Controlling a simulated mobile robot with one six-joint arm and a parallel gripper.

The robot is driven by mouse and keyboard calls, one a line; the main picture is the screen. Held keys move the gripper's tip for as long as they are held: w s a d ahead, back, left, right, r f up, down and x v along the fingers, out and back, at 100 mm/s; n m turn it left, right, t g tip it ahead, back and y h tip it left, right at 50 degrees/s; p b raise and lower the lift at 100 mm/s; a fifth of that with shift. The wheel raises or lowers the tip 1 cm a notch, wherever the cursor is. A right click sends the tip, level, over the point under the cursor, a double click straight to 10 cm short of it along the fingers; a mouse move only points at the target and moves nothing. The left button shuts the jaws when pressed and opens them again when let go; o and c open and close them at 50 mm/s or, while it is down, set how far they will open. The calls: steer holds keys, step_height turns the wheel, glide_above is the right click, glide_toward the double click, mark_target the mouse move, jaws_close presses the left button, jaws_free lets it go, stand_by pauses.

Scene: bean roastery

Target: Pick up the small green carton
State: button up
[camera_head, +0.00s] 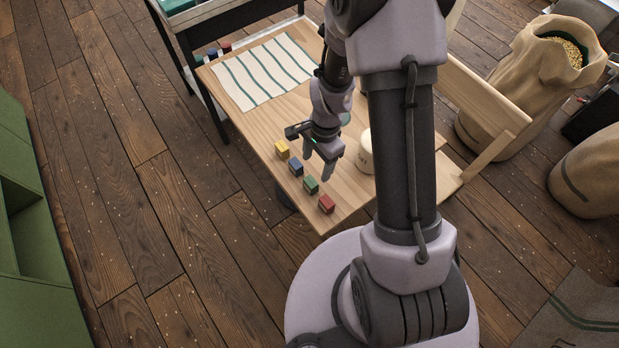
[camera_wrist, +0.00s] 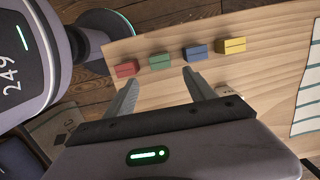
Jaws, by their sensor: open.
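The small green carton (camera_head: 311,185) stands on the wooden table (camera_head: 350,205) in a row of small cartons, between the blue carton (camera_head: 295,167) and the red carton (camera_head: 326,204). In the wrist view the green carton (camera_wrist: 159,61) is beyond the fingertips, nearer the left finger. My gripper (camera_head: 319,168) is open and empty, above the table close to the row. In the wrist view my gripper (camera_wrist: 160,76) points toward the row, with a gap between its fingers and the cartons.
A yellow carton (camera_head: 281,150) ends the row. A pale canister (camera_head: 366,152) stands right of my gripper, partly hidden by my arm. A striped cloth (camera_head: 262,72) covers the table's far part. A wooden chair (camera_head: 480,100) and sacks (camera_head: 525,75) stand to the right.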

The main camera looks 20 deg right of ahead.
mark_target(311, 181)
steer(key=f+b, duration=0.1)
steer(key=f, duration=0.2)
steer(key=a+f+b, duration=0.1)
steer(key=f+b, duration=0.1)
steer(key=f, duration=0.1)
steer(key=a+f+b, duration=0.1)
steer(key=f, duration=0.3)
steer(key=shift+s+b, duration=0.25)
steer(key=shift+b, duration=0.1)
steer(key=shift+d+r, duration=0.1)
steer(key=shift+r, duration=0.05)
jaws_close()
step_height(311, 181, up, 10)
steer(key=p, duration=0.5)
